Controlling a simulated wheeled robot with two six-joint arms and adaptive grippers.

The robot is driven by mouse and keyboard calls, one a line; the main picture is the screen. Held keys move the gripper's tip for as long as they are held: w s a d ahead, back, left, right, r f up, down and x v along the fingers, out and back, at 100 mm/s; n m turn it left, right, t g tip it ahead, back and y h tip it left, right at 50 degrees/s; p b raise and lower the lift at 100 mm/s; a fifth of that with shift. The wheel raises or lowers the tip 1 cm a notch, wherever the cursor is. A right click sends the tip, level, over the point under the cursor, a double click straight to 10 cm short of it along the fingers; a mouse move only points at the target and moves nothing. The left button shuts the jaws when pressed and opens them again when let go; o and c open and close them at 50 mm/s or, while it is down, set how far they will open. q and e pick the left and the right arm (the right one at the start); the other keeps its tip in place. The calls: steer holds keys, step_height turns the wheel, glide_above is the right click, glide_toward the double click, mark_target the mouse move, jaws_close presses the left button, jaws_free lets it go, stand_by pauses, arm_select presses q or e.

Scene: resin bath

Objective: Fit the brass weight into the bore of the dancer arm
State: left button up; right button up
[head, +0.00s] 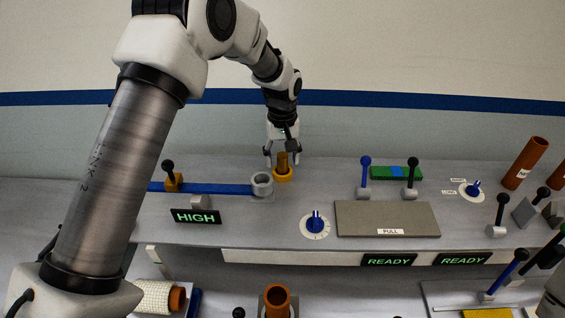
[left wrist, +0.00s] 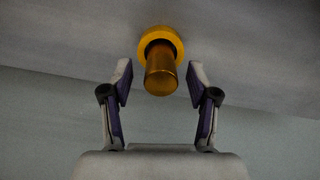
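The brass weight (head: 282,160) is a small golden cylinder standing upright in an orange-yellow ring (head: 283,177) on the grey bench. In the left wrist view the weight (left wrist: 161,78) lies between the two fingers, with clear gaps on both sides, and the ring (left wrist: 147,37) is beyond it. My left gripper (head: 282,157) is open above and around the weight, pointing down. The dancer arm (head: 215,188) is a flat blue bar. A grey cylindrical socket with a dark bore (head: 262,183) is at its right end, just left of the ring. My right gripper is not visible.
A HIGH display (head: 196,216) and a blue dial (head: 315,223) stand in front. A grey plate (head: 388,219), levers and an orange tube (head: 524,163) are to the right.

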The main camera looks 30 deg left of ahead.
arm_select(q)
steer(key=shift+s+d+r, duration=0.2)
steer(key=shift+s+r, duration=0.05)
steer(key=shift+s, duration=0.05)
jaws_close()
steer(key=shift+w+a+f, duration=0.1)
